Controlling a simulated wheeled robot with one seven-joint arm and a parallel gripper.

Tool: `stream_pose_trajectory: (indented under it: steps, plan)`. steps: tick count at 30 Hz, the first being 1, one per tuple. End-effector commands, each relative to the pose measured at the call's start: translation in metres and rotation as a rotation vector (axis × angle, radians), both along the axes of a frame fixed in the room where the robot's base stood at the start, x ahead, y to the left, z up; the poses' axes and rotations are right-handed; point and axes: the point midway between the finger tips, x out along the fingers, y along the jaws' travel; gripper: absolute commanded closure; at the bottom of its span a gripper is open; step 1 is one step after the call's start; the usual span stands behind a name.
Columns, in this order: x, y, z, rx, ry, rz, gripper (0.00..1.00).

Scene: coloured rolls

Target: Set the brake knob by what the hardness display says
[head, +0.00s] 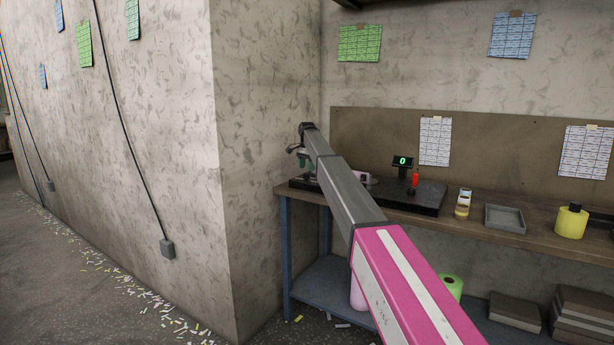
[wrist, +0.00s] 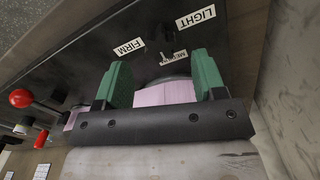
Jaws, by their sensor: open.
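The hardness display (head: 402,161) is a small dark screen with a green 0, standing at the back of a black machine (head: 428,197) on the bench. In the wrist view, a small dark knob (wrist: 168,40) sits on the black panel among white labels reading FIRM (wrist: 129,47), LIGHT (wrist: 196,17) and a partly hidden one (wrist: 173,57) starting with ME. Which label the knob points to is unclear. My gripper (wrist: 160,66) has green fingers spread apart, with the knob beyond their tips. A pink surface (wrist: 165,93) shows between the fingers; contact is unclear. My gripper also shows in the head view (head: 302,158).
A concrete wall corner (head: 265,170) is close left of my arm.

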Motion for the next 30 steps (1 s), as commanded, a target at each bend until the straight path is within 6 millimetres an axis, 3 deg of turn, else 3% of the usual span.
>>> stream_pose_trajectory:
  steps: [3, 7, 17, 20, 22, 30]
  plan:
    - [-0.001, 0.000, -0.023, -0.001, 0.002, 0.000, 0.36]
    - [0.000, 0.000, -0.037, 0.000, 0.000, 0.001, 0.36]
    - [0.000, 0.000, -0.044, 0.000, 0.000, 0.001, 0.36]
    - [0.000, 0.000, -0.044, 0.000, 0.000, 0.001, 0.62]
    - [0.000, 0.000, -0.044, 0.000, 0.000, 0.001, 0.85]
    - [0.000, 0.000, -0.044, 0.000, 0.000, 0.013, 0.85]
